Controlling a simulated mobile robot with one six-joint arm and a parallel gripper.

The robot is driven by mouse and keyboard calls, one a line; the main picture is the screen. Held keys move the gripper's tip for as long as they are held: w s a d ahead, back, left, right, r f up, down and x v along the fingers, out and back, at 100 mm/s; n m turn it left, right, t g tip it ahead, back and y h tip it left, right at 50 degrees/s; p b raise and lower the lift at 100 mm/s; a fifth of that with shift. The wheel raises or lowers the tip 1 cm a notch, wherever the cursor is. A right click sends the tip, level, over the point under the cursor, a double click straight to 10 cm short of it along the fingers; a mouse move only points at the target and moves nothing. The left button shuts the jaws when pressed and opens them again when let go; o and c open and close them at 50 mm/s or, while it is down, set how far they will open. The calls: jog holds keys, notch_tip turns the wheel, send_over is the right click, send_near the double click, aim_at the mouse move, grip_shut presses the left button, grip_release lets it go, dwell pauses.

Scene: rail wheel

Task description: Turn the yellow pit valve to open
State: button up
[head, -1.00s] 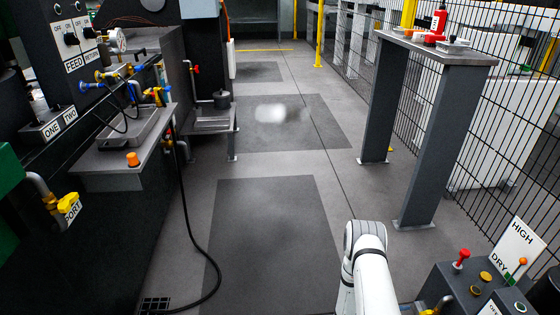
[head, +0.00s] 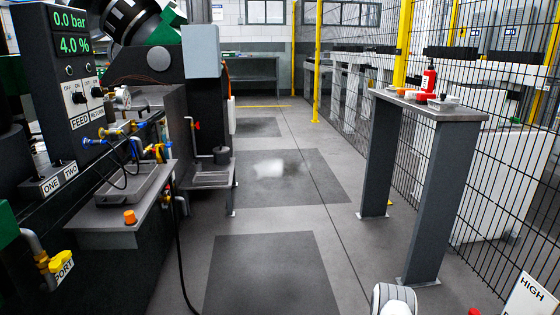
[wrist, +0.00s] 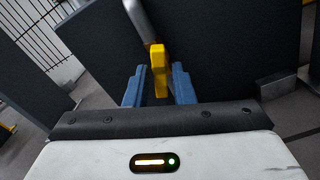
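In the wrist view a yellow valve handle (wrist: 159,72) hangs at the end of a grey pipe, in front of a dark panel. My gripper (wrist: 159,68) has its two blue fingers on either side of the handle, with a narrow gap showing, so it looks open around it. Contact cannot be made out. No label shows on this handle. In the head view my gripper and this handle are out of sight. A different yellow valve (head: 44,262), beside a PORT label, is at the lower left.
A dark machine with gauges and a display (head: 72,32) stands on the left. A grey stand (head: 440,180) with a red bottle (head: 429,80) is on the right, before a mesh fence (head: 500,150). A HIGH sign (head: 530,298) shows at lower right. The middle floor is clear.

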grip_shut()
jog(key=n, duration=0.3)
jog(key=shift+n, duration=0.4)
jog(key=shift+c, duration=0.9)
grip_release()
jog(key=shift+n, duration=0.3)
jog(key=o, duration=0.6)
jog(key=shift+a, duration=0.1)
jog(key=a, duration=0.7)
jog(key=shift+s, duration=0.3)
jog(key=shift+d, duration=0.1)
